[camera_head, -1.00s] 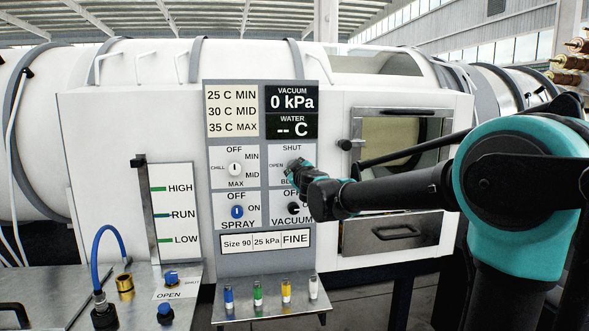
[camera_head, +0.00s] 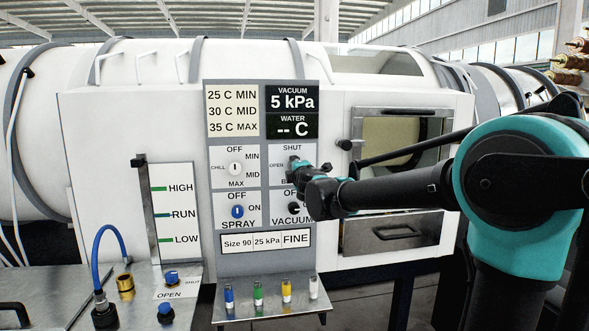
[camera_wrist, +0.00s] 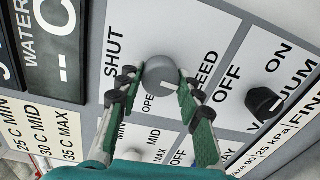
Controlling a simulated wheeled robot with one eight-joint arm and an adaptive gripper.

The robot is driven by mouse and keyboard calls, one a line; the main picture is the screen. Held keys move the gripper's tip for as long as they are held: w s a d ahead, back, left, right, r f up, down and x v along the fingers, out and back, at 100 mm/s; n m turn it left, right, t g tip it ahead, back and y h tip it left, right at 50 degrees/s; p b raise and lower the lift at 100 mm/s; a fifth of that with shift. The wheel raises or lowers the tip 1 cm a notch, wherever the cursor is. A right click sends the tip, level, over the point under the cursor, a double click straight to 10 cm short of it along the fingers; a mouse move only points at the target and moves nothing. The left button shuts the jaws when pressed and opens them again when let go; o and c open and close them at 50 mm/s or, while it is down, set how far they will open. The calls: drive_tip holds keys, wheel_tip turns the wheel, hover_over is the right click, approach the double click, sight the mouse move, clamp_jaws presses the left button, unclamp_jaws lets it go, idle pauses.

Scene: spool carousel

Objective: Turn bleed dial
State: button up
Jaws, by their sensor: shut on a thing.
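The bleed dial (camera_wrist: 160,76) is a round grey knob on a white plate marked SHUT, OPEN and BLEED. In the wrist view my gripper (camera_wrist: 156,84) has its two green-and-black fingers on either side of the knob, shut on it. In the head view my gripper (camera_head: 297,170) is at the plate and hides most of the dial. The vacuum display (camera_head: 292,98) above it reads 5 kPa, and the water line shows dashes.
Left of the bleed plate is the chill dial (camera_head: 235,169). Below are the blue spray knob (camera_head: 237,212) and the black vacuum knob (camera_head: 293,208), close under my gripper. A shelf (camera_head: 270,311) with several coloured pegs sticks out lower down. A windowed door (camera_head: 400,140) is at right.

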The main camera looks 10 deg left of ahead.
drive_tip(key=n, duration=0.9)
drive_tip(key=shift+f, duration=0.15)
idle(0.4)
drive_tip(key=o, duration=1.2)
drive_tip(key=shift+c, duration=0.2)
drive_tip(key=shift+s, duration=0.1)
drive_tip(key=v, duration=1.2)
drive_tip(key=shift+f, duration=0.1)
